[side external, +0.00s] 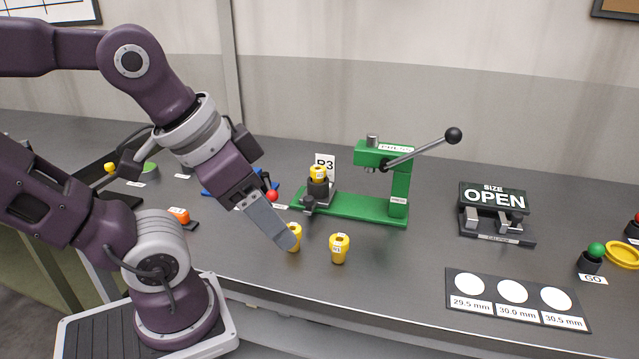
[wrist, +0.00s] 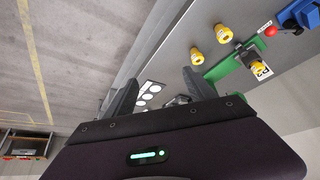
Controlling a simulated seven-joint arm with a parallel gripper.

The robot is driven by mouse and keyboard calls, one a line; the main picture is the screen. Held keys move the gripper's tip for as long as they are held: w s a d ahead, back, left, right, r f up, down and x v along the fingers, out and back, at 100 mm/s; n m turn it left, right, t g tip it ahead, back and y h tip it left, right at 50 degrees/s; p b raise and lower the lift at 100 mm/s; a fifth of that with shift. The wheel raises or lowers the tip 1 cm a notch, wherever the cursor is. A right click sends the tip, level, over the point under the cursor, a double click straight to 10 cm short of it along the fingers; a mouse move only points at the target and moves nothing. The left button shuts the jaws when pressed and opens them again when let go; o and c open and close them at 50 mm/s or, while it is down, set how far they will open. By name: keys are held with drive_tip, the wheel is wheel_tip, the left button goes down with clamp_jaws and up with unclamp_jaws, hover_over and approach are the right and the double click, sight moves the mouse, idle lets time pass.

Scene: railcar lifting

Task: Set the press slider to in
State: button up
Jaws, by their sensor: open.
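The green press (side external: 398,190) stands mid-bench, its lever with a black ball raised to the right. Its dark slider (side external: 318,190) sits at the left end of the green base, clear of the press head, and carries a yellow part (side external: 317,173) in a black holder. A dark knob (side external: 309,204) shows at the slider's front. In the wrist view, the slider (wrist: 248,58) is at upper right. My gripper (side external: 288,243) is open and empty, pointing down in front and left of the slider, apart from it. The wrist view shows both fingers (wrist: 160,92) spread.
Two loose yellow parts (side external: 339,248) (side external: 296,232) stand in front of the press; my finger partly covers the left one. A red-balled lever (side external: 271,195) is left of the slider. An OPEN size gauge (side external: 493,210) and a card with white circles (side external: 512,292) are at right.

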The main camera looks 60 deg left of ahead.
drive_tip(key=shift+c, duration=0.2)
drive_tip(key=shift+w+a, duration=0.1)
drive_tip(key=shift+w, duration=0.1)
drive_tip(key=c, duration=0.3)
drive_tip(key=n+g+y, duration=0.4)
drive_tip(key=n, duration=1)
approach(309, 198)
drive_tip(key=f, duration=0.2)
drive_tip(key=x, duration=0.5)
drive_tip(key=shift+w+a+f, duration=0.1)
drive_tip(key=shift+a+f, duration=0.1)
drive_tip(key=shift+a, duration=0.3)
drive_tip(key=shift+w+a+f, duration=0.1)
drive_tip(key=shift+a+f, duration=0.05)
drive_tip(key=shift+f, duration=0.3)
